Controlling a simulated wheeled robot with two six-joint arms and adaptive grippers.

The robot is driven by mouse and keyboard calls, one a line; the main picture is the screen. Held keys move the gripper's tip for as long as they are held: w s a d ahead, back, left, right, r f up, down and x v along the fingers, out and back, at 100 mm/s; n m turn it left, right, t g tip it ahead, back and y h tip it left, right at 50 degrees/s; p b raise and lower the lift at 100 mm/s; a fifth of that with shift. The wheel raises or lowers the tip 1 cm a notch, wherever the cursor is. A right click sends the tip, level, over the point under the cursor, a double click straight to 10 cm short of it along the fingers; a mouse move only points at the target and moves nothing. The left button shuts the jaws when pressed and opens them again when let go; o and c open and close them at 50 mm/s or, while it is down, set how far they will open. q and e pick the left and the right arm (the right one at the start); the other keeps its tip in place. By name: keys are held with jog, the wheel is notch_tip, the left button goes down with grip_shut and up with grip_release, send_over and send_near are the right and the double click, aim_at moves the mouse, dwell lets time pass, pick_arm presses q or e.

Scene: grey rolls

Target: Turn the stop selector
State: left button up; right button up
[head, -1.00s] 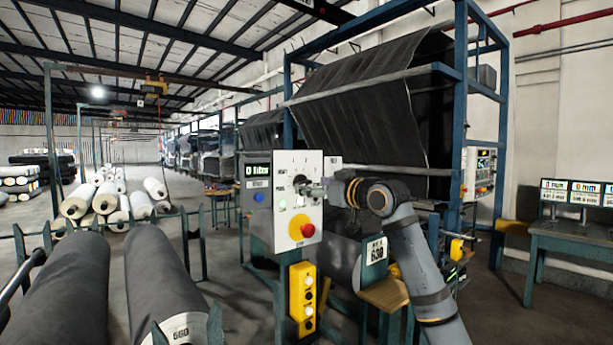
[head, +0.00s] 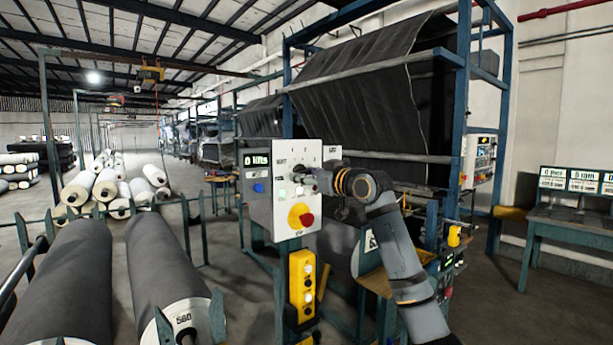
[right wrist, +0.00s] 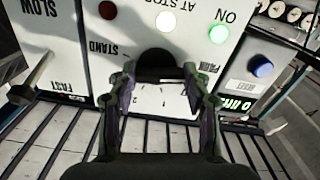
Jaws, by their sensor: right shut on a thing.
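The white control panel (head: 290,155) stands at the middle of the head view. My right gripper (head: 318,181) reaches it from the right and covers most of the stop selector there. In the right wrist view the panel face appears upside down. The stop selector, a dark knob (right wrist: 158,65), sits between the two fingertips of my right gripper (right wrist: 161,76), which is shut on it. Labels reading STAND and PARK flank the knob; the position it points to cannot be told. My left gripper is not in view.
A red stop button on a yellow plate (head: 300,216) sits just below the gripper. A lever (right wrist: 36,78) by SLOW and FAST sticks out beside the selector. A yellow button box (head: 302,285) hangs below. Grey rolls (head: 165,270) lie at the left.

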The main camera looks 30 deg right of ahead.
jog(key=m, duration=0.4)
jog(key=shift+r, duration=0.1)
jog(key=m, duration=0.3)
jog(key=shift+m, duration=0.3)
jog(key=m, duration=0.4)
jog(key=shift+r, duration=0.1)
jog(key=shift+d+m+b, duration=0.1)
jog(key=shift+m+b, duration=0.3)
jog(key=shift+m, duration=1.8)
jog(key=o, duration=1.2)
jog(key=shift+c, duration=0.2)
